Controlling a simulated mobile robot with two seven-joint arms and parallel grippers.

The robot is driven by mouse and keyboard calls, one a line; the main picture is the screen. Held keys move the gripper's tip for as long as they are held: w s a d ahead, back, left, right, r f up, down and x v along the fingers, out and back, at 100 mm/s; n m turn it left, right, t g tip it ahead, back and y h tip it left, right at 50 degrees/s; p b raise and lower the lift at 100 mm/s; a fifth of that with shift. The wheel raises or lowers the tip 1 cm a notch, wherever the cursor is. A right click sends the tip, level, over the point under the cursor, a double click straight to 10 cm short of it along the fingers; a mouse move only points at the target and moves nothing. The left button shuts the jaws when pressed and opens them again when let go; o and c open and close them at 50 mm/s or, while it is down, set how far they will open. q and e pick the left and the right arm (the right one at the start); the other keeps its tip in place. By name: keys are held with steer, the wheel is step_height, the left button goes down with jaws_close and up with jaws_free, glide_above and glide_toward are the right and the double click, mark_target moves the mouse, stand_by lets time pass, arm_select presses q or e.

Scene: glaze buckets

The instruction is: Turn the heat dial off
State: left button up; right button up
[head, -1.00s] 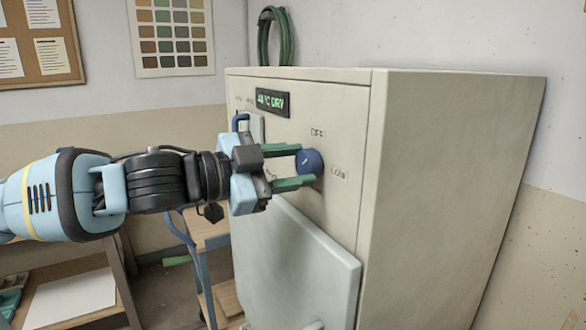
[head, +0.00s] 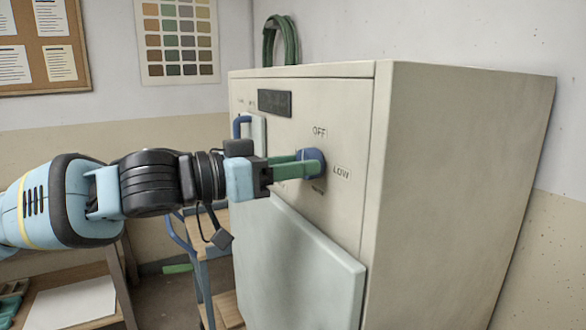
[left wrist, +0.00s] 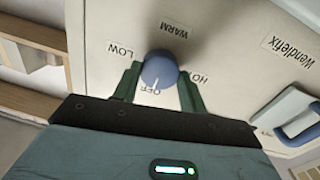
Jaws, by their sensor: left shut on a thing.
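The heat dial (head: 317,160) is a round blue knob on the front of a beige cabinet (head: 455,180). Labels OFF and LOW show around it in the head view. In the left wrist view, the dial (left wrist: 159,69) has a white mark that points at the OFF label. My left gripper (head: 298,168) is shut on the dial, with one green finger on each side of it, as the left wrist view (left wrist: 158,84) also shows. The cabinet's display (head: 275,103) is dark. My right gripper is not in view.
A pale door panel (head: 310,265) stands out from the cabinet front below the dial. A blue handle (head: 238,122) is left of the dial. A blue-framed cart (head: 200,260) and a wooden shelf (head: 75,310) stand at the lower left. A green hose coil (head: 281,40) hangs behind.

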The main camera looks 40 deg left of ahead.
arm_select(q)
steer(key=shift+n, duration=0.4)
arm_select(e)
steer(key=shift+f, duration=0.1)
arm_select(q)
steer(key=o, duration=1)
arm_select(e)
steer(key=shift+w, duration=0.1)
arm_select(q)
steer(key=s+p, duration=0.1)
steer(key=p, duration=0.2)
steer(key=s+a+r+p, duration=0.1)
steer(key=s+p, duration=0.1)
steer(key=p, duration=0.5)
glide_toward(304, 156)
steer(key=shift+w+a+f, duration=0.1)
steer(key=shift+w+f, duration=0.15)
steer(key=shift+f, duration=0.4)
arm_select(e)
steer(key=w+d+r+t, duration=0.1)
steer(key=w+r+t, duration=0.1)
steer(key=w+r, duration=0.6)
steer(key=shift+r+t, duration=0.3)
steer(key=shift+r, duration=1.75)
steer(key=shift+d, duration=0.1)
